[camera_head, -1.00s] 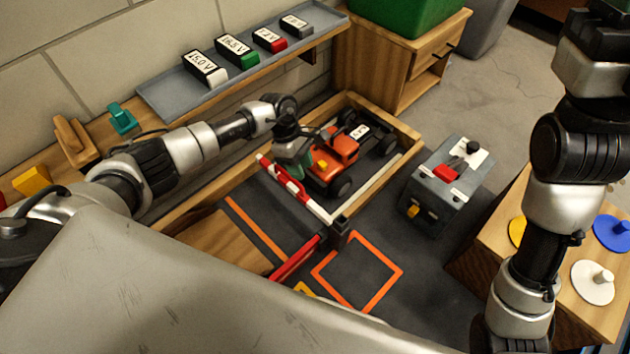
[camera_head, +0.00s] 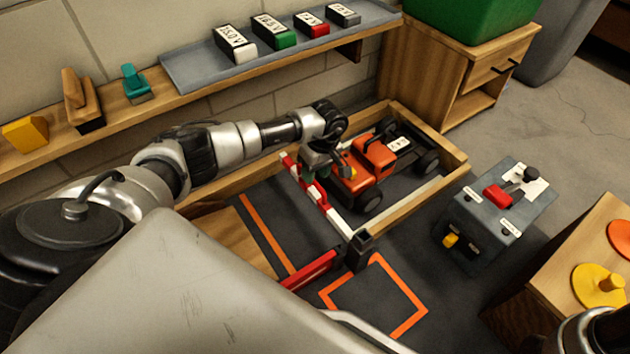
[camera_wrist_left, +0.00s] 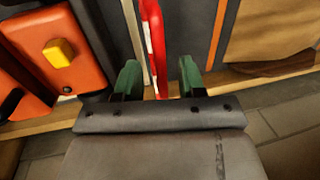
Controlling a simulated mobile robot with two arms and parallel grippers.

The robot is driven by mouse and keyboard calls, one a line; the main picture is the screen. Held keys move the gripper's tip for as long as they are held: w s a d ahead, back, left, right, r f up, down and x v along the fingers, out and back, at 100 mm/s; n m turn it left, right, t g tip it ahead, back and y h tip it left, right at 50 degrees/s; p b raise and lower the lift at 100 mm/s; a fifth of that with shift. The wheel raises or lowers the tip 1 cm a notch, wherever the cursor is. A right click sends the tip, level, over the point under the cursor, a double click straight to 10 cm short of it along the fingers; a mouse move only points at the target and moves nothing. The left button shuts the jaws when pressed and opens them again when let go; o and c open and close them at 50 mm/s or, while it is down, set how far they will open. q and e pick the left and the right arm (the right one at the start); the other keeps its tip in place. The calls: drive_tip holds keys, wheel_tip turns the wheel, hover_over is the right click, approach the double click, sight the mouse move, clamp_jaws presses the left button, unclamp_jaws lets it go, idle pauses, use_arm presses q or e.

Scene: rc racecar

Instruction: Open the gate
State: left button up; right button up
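The gate is a red-and-white striped bar (camera_head: 318,199). It runs from a dark post (camera_head: 359,250) to the left wall of the wooden-framed pen and lies across the front of the orange car (camera_head: 372,160). My left gripper (camera_head: 310,182) is at the bar's far half, beside the car. In the left wrist view the bar (camera_wrist_left: 154,40) passes between the two green fingertips (camera_wrist_left: 160,80), with gaps on both sides, so the gripper is open around it. The car's orange body (camera_wrist_left: 62,45) shows at the left there. My right gripper is out of view.
A grey box (camera_head: 495,215) with a red lever stands right of the pen. A wooden stand (camera_head: 590,260) with coloured discs is at the right edge. A wall shelf (camera_head: 270,60) holds several labelled packs. An orange square outline (camera_head: 405,290) marks clear dark floor.

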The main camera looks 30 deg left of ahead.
use_arm(q)
drive_tip(key=shift+s+f, duration=0.1)
drive_tip(key=shift+f, duration=0.7)
drive_tip(key=shift+c, duration=0.5)
clamp_jaws()
